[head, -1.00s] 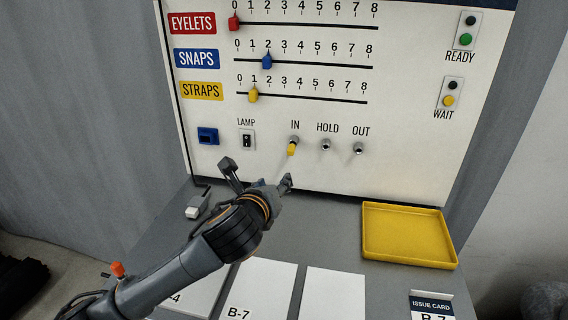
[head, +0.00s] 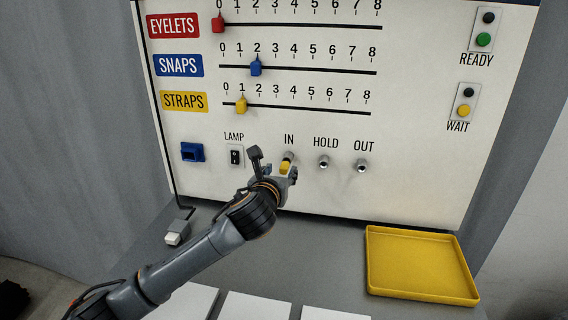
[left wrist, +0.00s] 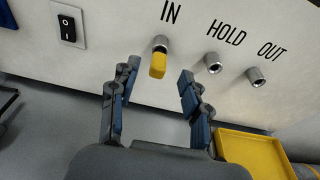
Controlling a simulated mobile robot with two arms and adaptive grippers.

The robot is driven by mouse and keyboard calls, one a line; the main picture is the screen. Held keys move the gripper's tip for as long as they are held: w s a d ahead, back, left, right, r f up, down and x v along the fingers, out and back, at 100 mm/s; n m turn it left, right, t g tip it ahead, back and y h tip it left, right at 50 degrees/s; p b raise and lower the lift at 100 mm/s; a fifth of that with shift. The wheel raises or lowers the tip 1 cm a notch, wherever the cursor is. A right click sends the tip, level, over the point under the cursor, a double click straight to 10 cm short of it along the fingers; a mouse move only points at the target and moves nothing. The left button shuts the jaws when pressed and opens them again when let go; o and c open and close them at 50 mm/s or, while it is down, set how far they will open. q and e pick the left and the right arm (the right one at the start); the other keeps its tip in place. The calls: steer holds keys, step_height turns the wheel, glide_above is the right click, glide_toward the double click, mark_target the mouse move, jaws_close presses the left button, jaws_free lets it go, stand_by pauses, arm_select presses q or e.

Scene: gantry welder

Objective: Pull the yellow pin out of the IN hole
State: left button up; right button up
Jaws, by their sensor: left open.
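The yellow pin (head: 285,168) sits in the IN hole (head: 289,156) on the white panel, its yellow grip sticking out toward me. In the left wrist view the yellow pin (left wrist: 158,65) hangs from the IN hole's metal collar (left wrist: 160,43), just beyond the fingertips and nearer the left finger. My left gripper (head: 275,164) is at the panel in front of the pin. In the left wrist view its fingers (left wrist: 158,72) are spread wide, with nothing between them. My right gripper does not show.
The empty HOLD hole (head: 323,162) and OUT hole (head: 361,166) are to the right of IN. The lamp switch (head: 235,156) is to the left. A yellow tray (head: 420,293) lies on the desk at the right. White cards lie at the front.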

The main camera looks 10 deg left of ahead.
mark_target(284, 165)
arm_select(q)
steer(key=x, duration=0.3)
steer(key=shift+w+r+p, duration=0.1)
steer(key=shift+w+p, duration=0.2)
steer(key=shift+w, duration=0.75)
steer(key=shift+w+f, duration=0.2)
steer(key=shift+f, duration=0.1)
jaws_close()
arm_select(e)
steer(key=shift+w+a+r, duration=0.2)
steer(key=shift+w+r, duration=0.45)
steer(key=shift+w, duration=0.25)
arm_select(q)
steer(key=shift+s+p, duration=0.2)
steer(key=shift+p, duration=0.15)
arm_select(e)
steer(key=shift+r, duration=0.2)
arm_select(q)
steer(key=shift+f+p+v, duration=0.25)
steer(key=shift+p+v, duration=0.65)
steer(key=shift+v, duration=0.3)
steer(key=shift+f+p+v, duration=0.15)
steer(key=shift+p+v, duration=0.45)
steer(key=shift+v, duration=0.2)
steer(key=shift+f+p+v, duration=0.15)
steer(key=shift+p+v, duration=0.4)
steer(key=shift+v, duration=0.2)
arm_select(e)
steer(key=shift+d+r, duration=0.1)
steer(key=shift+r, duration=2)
